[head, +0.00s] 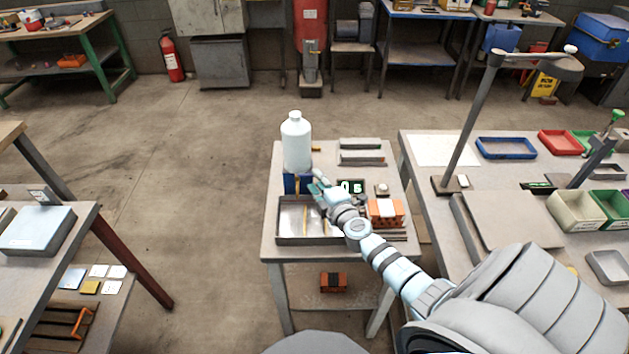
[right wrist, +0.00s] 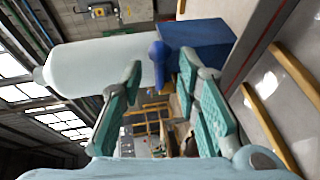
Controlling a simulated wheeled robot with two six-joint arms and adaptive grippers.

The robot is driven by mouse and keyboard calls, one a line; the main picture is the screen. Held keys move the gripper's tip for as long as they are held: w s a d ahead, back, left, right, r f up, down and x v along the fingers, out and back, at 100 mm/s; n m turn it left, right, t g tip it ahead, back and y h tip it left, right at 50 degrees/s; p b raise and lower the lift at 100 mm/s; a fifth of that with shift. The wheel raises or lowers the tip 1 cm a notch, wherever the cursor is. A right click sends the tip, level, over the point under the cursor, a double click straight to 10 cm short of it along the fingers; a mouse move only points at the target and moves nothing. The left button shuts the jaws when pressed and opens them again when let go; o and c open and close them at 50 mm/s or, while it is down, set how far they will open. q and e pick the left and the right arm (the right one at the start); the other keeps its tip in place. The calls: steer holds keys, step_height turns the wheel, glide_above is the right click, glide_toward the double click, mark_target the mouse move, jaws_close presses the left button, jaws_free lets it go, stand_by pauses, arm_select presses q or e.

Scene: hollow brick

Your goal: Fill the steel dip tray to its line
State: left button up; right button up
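The steel dip tray (head: 281,238) stands at the front left of the small middle table, with pale wooden strips in it. It also shows at the right of the right wrist view (right wrist: 240,72). A large white bottle (head: 297,143) stands on a blue base (head: 292,185) behind the tray. In the right wrist view a blue tap lever (right wrist: 158,52) sticks out beside the blue base (right wrist: 205,42). My right gripper (head: 319,185) is open, its fingers on either side of the lever and apart from it. My left gripper is out of view.
A hollow orange brick (head: 385,212) and a small display (head: 351,187) stand right of the tray. Grey bars (head: 361,157) lie at the table's back. A larger bench (head: 435,150) with a lamp (head: 480,105) stands at the right. Another brick (head: 333,282) is on the lower shelf.

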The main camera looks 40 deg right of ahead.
mark_target(309, 176)
steer(key=shift+b+x, duration=0.3)
steer(key=shift+x, duration=0.9)
steer(key=shift+c, duration=0.6)
jaws_close()
steer(key=shift+a, duration=0.15)
